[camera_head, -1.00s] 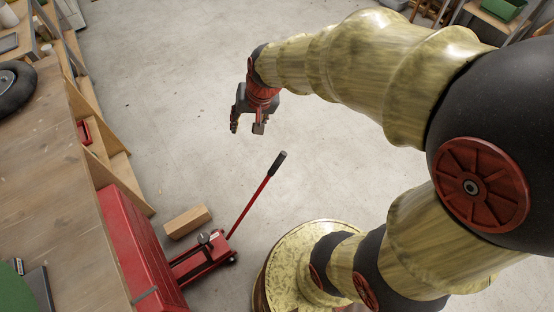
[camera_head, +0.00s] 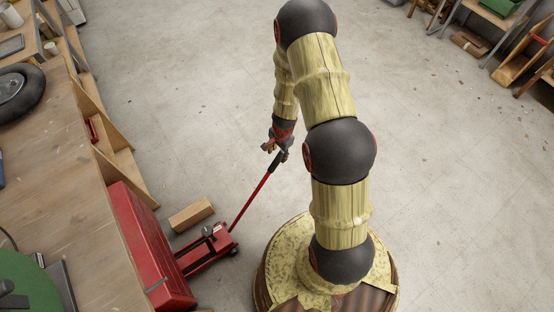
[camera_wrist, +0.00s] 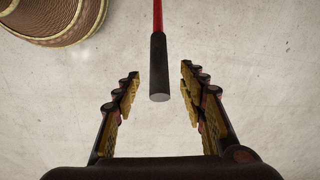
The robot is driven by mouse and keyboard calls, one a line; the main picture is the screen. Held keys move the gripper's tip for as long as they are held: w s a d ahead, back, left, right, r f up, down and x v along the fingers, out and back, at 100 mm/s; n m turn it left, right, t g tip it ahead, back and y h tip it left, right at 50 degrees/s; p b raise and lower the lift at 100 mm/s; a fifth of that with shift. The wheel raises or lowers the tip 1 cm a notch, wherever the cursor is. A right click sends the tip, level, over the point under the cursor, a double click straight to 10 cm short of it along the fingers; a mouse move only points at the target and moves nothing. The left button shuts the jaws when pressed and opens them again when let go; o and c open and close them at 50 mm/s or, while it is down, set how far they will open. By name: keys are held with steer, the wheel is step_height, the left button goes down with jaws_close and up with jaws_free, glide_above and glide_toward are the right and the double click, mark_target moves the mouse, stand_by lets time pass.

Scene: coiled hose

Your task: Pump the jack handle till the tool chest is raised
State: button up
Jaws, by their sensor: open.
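The red floor jack (camera_head: 205,250) stands on the floor, its front end at the red tool chest (camera_head: 148,245). Its handle (camera_head: 248,205) slants up to the right and ends in a black grip (camera_head: 277,163). My gripper (camera_head: 275,150) is at the top end of the grip in the head view. In the wrist view my gripper (camera_wrist: 160,100) is open, with a finger on each side. The black grip (camera_wrist: 158,70) points in between the fingertips, with gaps on both sides. The far part of the jack is hidden in the wrist view.
A wooden block (camera_head: 191,214) lies on the floor beside the jack. A wooden workbench (camera_head: 60,170) with a wheel (camera_head: 18,92) runs along the left. My round base is close to the right of the jack. The floor beyond is mostly clear.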

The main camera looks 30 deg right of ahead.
mark_target(277, 158)
steer(key=f+b, duration=0.1)
steer(key=f, duration=0.1)
steer(key=f+b, duration=0.1)
steer(key=f, duration=0.2)
steer(key=f+b, duration=0.2)
steer(key=shift+w+f, duration=0.35)
steer(key=c, duration=0.4)
jaws_close()
